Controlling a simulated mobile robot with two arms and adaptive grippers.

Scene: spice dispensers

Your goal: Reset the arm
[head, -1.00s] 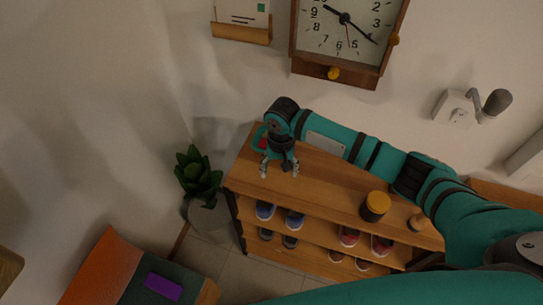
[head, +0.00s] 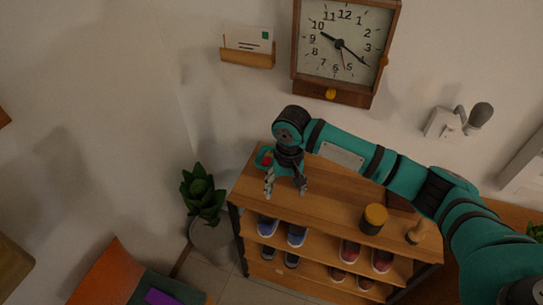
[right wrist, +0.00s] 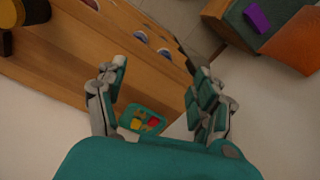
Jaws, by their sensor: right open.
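My right gripper (head: 285,187) is at the end of the teal arm that comes in from the right in the head view. It hangs above the left end of the wooden shoe shelf (head: 330,195), fingers down. In the right wrist view the gripper (right wrist: 160,95) has its fingers apart and nothing between them. A small teal tray (head: 263,157) with red and yellow items lies on the shelf's left end, partly hidden behind the gripper. The tray also shows in the right wrist view (right wrist: 142,121) below the fingers. My left gripper is not in view.
A jar with a yellow lid (head: 373,219) and a small wooden item (head: 416,231) stand on the shelf top's right half. Several shoes fill the lower tiers. A potted plant (head: 202,195) stands left. A clock (head: 345,45), letter holder (head: 248,57) and wall lamp (head: 460,120) are on the wall.

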